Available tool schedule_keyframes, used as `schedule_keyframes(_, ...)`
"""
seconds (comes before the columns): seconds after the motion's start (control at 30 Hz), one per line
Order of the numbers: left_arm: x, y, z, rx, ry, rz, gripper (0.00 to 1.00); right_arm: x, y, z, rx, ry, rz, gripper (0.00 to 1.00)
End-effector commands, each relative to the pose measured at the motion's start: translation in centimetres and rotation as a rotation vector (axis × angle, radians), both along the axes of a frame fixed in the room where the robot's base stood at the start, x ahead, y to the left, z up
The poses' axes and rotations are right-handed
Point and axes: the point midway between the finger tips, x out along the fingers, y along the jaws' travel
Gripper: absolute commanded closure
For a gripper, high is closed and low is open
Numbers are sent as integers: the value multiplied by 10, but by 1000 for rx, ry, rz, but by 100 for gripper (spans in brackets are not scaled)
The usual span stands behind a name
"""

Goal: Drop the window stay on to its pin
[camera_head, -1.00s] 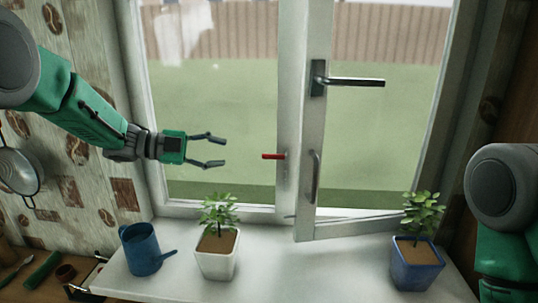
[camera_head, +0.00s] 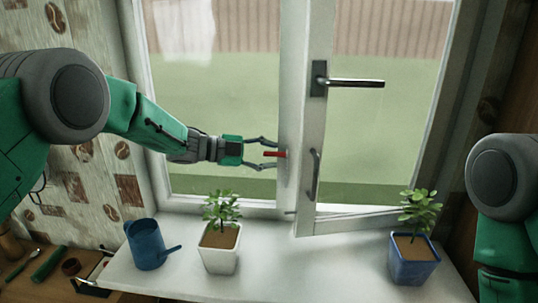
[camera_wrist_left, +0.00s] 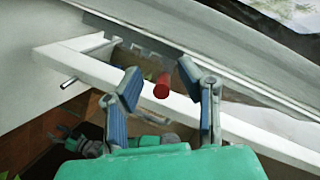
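A short red grip (camera_head: 275,154) sticks out to the left from the window's middle post, apparently the handle end of the stay; the rest of the stay is hard to make out. My left gripper (camera_head: 276,153) is open, with one finger above the grip and one below. In the left wrist view the red grip (camera_wrist_left: 162,86) shows end-on between the two fingers, with gaps on both sides. A small metal peg (camera_head: 290,212) low by the post may be the pin. A metal peg also shows in the left wrist view (camera_wrist_left: 68,82). My right gripper is out of view.
The right window sash (camera_head: 312,130) stands ajar, with a lever handle (camera_head: 355,83) and a vertical pull (camera_head: 316,175). On the sill (camera_head: 300,255) stand a blue watering can (camera_head: 146,245), a white plant pot (camera_head: 219,258) and a blue plant pot (camera_head: 412,268). The sill's middle is clear.

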Motion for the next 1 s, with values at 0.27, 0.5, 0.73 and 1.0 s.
schedule_keyframes(0.27, -1, -4, 1, 2, -1, -4, 100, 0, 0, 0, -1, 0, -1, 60)
schedule_keyframes(0.5, -5, -5, -2, -1, -22, -8, 100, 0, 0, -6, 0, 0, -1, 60)
schedule_keyframes(0.73, -18, -7, -9, 0, -133, -7, 100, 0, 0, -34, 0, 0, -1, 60)
schedule_keyframes(1.0, -40, -8, -23, 0, -338, -7, 100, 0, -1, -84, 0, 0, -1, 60)
